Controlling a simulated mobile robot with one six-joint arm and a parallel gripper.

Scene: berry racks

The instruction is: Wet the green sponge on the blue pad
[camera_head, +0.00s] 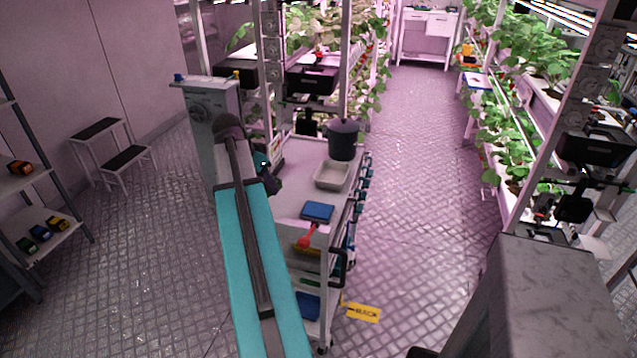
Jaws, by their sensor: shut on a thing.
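The blue pad (317,212) lies flat on the top of the white cart, toward its near end. My gripper (271,184) shows as a small dark shape beside my teal arm, over the left side of the cart top, to the left of the pad and apart from it. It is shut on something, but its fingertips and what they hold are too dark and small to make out. I cannot pick out the green sponge with certainty.
On the cart (290,205) stand a dark grey bucket (343,140) and a pale tray (332,175), behind the pad. A red-handled tool (307,237) lies in front of the pad. A yellow sign (361,312) lies on the floor. The aisle at right is clear.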

